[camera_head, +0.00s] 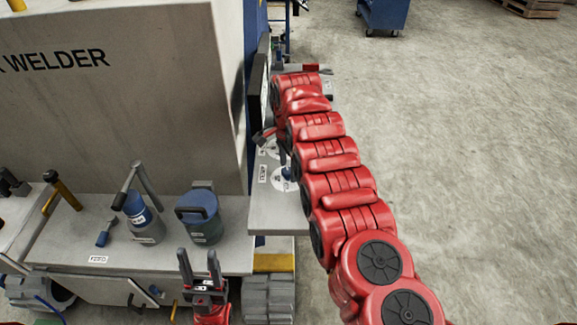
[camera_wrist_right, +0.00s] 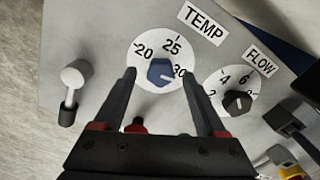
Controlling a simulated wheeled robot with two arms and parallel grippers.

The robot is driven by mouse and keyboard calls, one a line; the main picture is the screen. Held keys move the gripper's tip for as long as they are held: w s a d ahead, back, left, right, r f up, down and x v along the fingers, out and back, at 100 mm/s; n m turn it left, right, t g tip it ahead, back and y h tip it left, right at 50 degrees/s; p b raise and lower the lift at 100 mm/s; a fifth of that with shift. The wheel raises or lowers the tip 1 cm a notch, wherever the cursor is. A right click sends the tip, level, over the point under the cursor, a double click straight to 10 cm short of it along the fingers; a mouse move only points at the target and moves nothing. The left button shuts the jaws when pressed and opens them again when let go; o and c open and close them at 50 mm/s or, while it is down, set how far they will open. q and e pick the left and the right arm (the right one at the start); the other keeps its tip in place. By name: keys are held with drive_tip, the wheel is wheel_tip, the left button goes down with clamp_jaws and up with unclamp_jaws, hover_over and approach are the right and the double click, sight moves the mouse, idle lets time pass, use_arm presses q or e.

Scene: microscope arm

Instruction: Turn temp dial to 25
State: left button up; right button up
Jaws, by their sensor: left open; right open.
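The temp dial shows in the right wrist view as a blue knob (camera_wrist_right: 160,72) on a white disc marked 20, 25 and 30, beside a TEMP label (camera_wrist_right: 202,22). The knob's pale mark appears to face the 30 side. In the head view the dial (camera_head: 286,174) is on the grey side panel. My right gripper (camera_wrist_right: 157,74) is open, its fingertips on either side of the knob in the picture; whether they touch it I cannot tell. My left gripper (camera_head: 199,262) is open and empty, low in front of the bench.
A FLOW dial (camera_wrist_right: 238,100) is right of the temp dial, and a grey-knobbed lever (camera_wrist_right: 71,88) is left of it. The bench (camera_head: 130,255) holds a blue-grey bottle (camera_head: 143,220) and a blue-lidded canister (camera_head: 200,215). Open floor (camera_head: 450,130) is at the right.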

drive_tip(key=shift+f, duration=0.25)
drive_tip(key=shift+c, duration=0.2)
clamp_jaws()
